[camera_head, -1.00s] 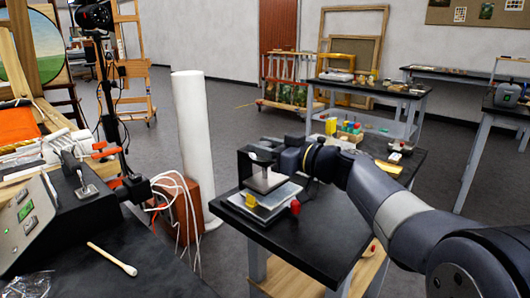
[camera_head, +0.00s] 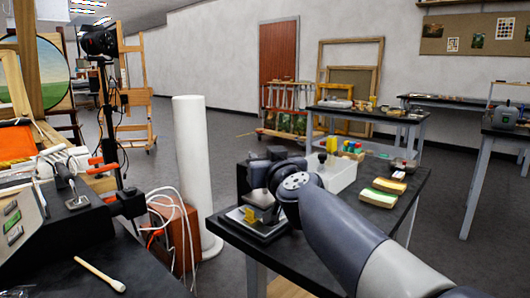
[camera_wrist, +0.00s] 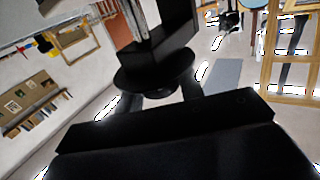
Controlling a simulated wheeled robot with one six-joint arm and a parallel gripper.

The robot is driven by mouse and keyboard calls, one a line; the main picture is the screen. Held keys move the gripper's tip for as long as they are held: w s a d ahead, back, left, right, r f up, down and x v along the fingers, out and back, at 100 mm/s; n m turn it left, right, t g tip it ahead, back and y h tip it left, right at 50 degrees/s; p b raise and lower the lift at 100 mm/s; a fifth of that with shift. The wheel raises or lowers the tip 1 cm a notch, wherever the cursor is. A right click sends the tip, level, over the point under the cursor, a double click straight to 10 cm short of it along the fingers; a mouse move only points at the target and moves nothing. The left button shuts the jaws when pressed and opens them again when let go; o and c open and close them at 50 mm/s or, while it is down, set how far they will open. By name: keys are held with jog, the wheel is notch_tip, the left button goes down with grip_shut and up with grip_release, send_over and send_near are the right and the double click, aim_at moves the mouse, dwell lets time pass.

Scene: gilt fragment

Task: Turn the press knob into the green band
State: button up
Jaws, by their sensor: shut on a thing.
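The press (camera_head: 243,181) stands on the dark worktable right of the white column, with a black frame and a pale metal base. A yellow piece (camera_head: 250,215) sits at its front. My gripper is at the right side of the press in the head view, its fingertips hidden by my wrist. In the wrist view, a round dark disc, which looks like the knob (camera_wrist: 155,77), sits beneath a black post. My gripper (camera_wrist: 160,98) is shut on it, with dark fingers either side. No green band or pointer can be made out.
A white box (camera_head: 337,173) and yellow-green blocks (camera_head: 380,194) stand behind my arm on the worktable (camera_head: 225,232). A white column (camera_head: 190,160) and orange-brown box (camera_head: 177,235) with cables stand left.

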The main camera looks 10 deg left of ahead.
jog(key=shift+a+r+m+t+h+p, duration=0.25)
jog(key=shift+m+h+p, duration=0.45)
jog(key=shift+p, duration=0.8)
jog(key=shift+d+r+m+t+h+p, duration=0.15)
jog(key=shift+m+t+h+p, duration=0.25)
jog(key=shift+h+p, duration=0.8)
jog(key=m+t+h+p, duration=0.1)
jog(key=m+h+p, duration=0.1)
jog(key=p, duration=0.6)
jog(key=shift+f+h, duration=0.1)
jog(key=shift+h, duration=0.4)
jog(key=m+h+p, duration=0.2)
jog(key=h+p, duration=0.1)
jog(key=p, duration=0.1)
jog(key=m+h+p, duration=0.2)
jog(key=h+p, duration=0.1)
jog(key=p, duration=0.2)
jog(key=shift+m+g+h, duration=0.3)
jog(key=shift+g, duration=0.05)
jog(key=m+g+h+p, duration=0.2)
jog(key=m+h+p, duration=0.1)
jog(key=h+p, duration=0.1)
jog(key=shift+f+h, duration=0.1)
jog(key=shift+h, duration=0.3)
jog(key=m+g+h+p, duration=0.2)
jog(key=m+g+h, duration=0.2)
jog(key=shift+f+m+g+h+p, duration=0.15)
jog(key=shift+m+g+h+p, duration=0.15)
jog(key=shift+g+h+p, duration=0.1)
jog(key=shift+g, duration=0.3)
